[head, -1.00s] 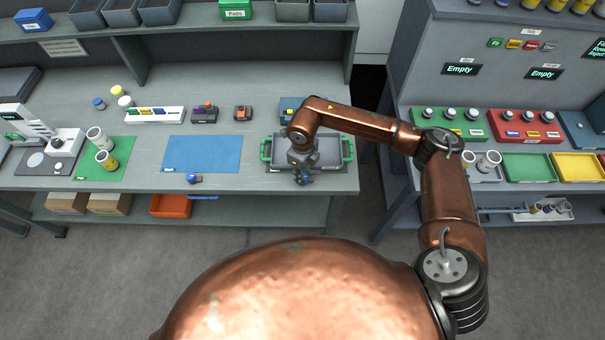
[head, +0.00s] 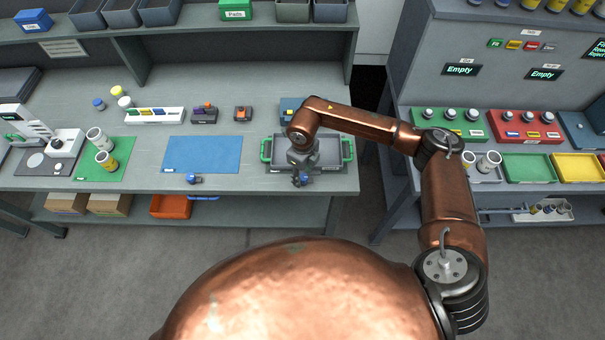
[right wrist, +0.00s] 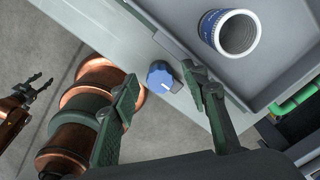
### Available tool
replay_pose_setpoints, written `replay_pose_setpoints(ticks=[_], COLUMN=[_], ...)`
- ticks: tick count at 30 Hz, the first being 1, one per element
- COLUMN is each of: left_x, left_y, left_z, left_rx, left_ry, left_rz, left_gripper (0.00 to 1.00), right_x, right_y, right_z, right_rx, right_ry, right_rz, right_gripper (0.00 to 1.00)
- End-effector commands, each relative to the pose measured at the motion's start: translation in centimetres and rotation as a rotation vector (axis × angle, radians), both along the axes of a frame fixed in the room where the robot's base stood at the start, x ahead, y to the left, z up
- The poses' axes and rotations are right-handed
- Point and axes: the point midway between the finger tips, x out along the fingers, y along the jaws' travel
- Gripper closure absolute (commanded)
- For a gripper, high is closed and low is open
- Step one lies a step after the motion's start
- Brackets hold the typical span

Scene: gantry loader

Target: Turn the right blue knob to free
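My right gripper (head: 301,179) is at that front edge, below the grey tray (head: 328,150). In the right wrist view its two fingers stand apart, one on each side of the knob, with gaps visible. In the head view the gripper mostly hides this knob. Another blue knob (head: 193,179) sits on the edge below the blue mat. My left gripper (right wrist: 42,84) shows small in the right wrist view, its fingers apart.
A white cylinder with a blue label (right wrist: 230,30) is close to the right finger in the wrist view. The tray has green handles (head: 265,150). A blue mat (head: 202,154) lies left of it. A second bench (head: 402,210) stands across a gap.

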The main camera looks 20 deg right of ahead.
Motion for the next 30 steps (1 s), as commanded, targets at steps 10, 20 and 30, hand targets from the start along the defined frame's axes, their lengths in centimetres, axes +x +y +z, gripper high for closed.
replay_pose_setpoints(ticks=[10, 20, 30], left_x=[-0.1, 0.0, 0.0], left_y=[0.2, 0.1, 0.0], left_z=[0.0, 0.0, 0.0], left_rx=[0.002, 0.001, 0.0], left_ry=[0.001, 0.0, 0.0], left_rz=[0.0, 0.0, 0.0], left_gripper=[0.6, 0.6, 0.6], right_x=[0.0, 0.1, 0.0], right_y=[0.0, 0.0, 0.0], right_z=[1.0, 7.5, 11.7], right_rx=[0.0, 0.0, 0.0], right_ry=[-0.001, -0.003, 0.0], right_rz=[0.001, 0.001, 0.001], right_gripper=[0.58, 0.58, 0.58])
